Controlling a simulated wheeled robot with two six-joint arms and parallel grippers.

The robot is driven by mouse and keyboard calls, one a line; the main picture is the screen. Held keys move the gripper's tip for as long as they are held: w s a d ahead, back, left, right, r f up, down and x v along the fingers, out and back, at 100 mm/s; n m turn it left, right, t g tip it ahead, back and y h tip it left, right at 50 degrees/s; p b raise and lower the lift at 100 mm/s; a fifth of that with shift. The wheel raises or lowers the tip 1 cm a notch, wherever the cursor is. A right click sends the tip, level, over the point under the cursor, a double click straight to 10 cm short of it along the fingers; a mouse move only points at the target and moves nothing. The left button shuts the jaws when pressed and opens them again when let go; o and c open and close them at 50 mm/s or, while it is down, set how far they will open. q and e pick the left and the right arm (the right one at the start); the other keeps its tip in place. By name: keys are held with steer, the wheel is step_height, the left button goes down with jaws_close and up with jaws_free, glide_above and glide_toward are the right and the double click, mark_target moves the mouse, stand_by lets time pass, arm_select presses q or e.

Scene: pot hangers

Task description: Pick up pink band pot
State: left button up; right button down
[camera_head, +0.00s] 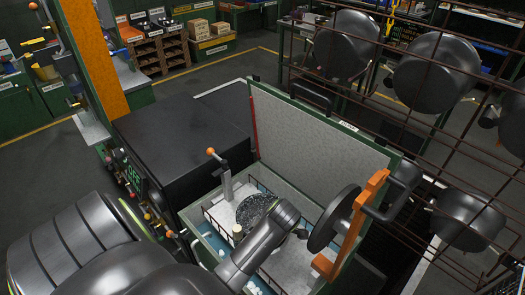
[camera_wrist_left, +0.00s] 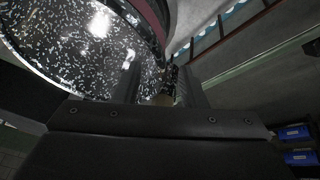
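A black, white-speckled pot (camera_head: 256,208) sits in the open green-edged box in the head view, partly hidden behind my left wrist. In the left wrist view the speckled pot (camera_wrist_left: 85,40) fills the upper left, with a dull pink band (camera_wrist_left: 150,22) along its edge. My left gripper (camera_wrist_left: 160,85) has its two fingers apart, close beside the pot. A small tan round thing shows between or behind the fingers; I cannot tell whether they touch it. In the head view the fingers are mostly hidden. My right gripper is not in view.
The box's grey raised lid (camera_head: 315,140) stands behind the pot. Dark pans (camera_head: 435,72) hang on a wire rack farther right. A lever with an orange knob (camera_head: 211,152) rises at the box's left.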

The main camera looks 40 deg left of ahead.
arm_select(q)
steer(key=shift+x, duration=1.6)
steer(key=shift+w, duration=0.15)
jaws_close()
steer(key=shift+r, duration=0.1)
